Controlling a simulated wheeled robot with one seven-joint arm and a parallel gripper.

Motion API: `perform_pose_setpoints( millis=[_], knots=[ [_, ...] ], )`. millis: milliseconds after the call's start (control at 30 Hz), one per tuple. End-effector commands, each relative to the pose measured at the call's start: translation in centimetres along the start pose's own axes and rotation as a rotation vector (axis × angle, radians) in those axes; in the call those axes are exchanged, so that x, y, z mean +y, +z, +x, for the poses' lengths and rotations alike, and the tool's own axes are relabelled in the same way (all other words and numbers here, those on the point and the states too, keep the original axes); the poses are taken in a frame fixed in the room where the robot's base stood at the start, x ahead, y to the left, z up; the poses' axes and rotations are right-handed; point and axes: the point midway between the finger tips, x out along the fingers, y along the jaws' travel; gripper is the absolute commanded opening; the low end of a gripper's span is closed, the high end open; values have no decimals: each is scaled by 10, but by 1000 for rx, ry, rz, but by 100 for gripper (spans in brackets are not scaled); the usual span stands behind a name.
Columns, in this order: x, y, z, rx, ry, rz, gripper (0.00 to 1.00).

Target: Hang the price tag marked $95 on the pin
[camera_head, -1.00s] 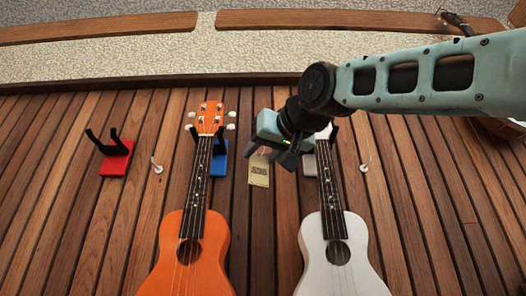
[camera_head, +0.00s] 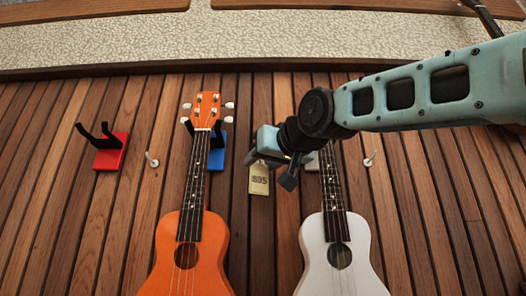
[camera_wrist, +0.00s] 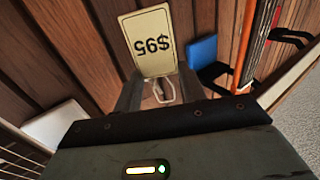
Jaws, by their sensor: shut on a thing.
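The cream price tag (camera_head: 260,180) hangs below my gripper (camera_head: 270,167) in the head view, between the orange and white ukuleles. In the wrist view, the tag (camera_wrist: 150,42) reads $95, upside down there. My gripper (camera_wrist: 152,97) is shut on the tag's pale loop (camera_wrist: 163,92). One bare pin (camera_head: 152,160) stands on the wall between the red hanger and the orange ukulele. Another pin (camera_head: 369,160) stands right of the white ukulele. I cannot tell whether a pin is behind my gripper.
The orange ukulele (camera_head: 192,240) hangs by the blue hanger (camera_head: 217,155). The white ukulele (camera_head: 338,255) hangs to the right, its head hidden by my arm. An empty red hanger (camera_head: 111,151) is at left. Bare wood wall (camera_head: 255,230) lies below the tag.

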Motion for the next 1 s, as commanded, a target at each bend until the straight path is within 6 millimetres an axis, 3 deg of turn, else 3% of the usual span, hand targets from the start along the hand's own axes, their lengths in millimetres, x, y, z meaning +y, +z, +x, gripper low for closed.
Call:
perform_pose_setpoints(
  millis=[433,1000],
  knots=[
    [8,-1,13,-1,1,1,20],
    [14,11,24,0,1,0,20]
  ],
)
